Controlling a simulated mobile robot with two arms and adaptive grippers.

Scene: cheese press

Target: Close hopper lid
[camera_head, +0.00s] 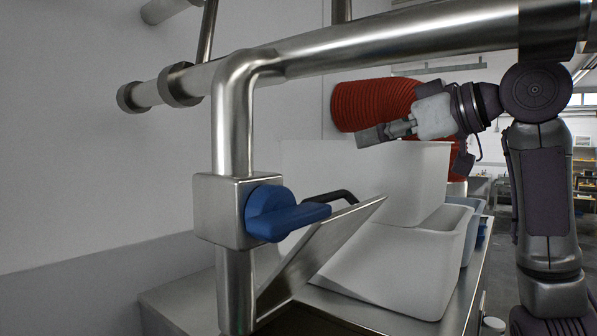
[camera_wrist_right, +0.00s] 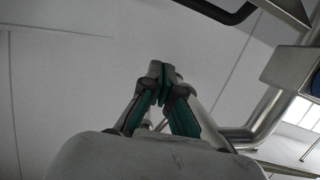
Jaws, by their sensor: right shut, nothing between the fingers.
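The hopper lid (camera_head: 325,238) is a flat metal plate, tilted up at a slant in the lower middle of the head view. A black bar handle (camera_head: 335,196) shows at its upper edge. A black bar, probably this handle, also crosses the top of the right wrist view (camera_wrist_right: 215,10). The dark hopper opening (camera_head: 290,322) shows partly below the lid. My right gripper (camera_head: 364,138) is above and beyond the lid, apart from it. Its fingertips meet, shut and empty, in the wrist view (camera_wrist_right: 160,72). My left gripper is out of view.
A steel pipe (camera_head: 233,130) with a blue valve handle (camera_head: 285,215) stands close left of the lid. White bins (camera_head: 400,270) sit on the metal bench right of it. A red ribbed hose (camera_head: 368,103) is behind my right gripper. A large pipe crosses overhead.

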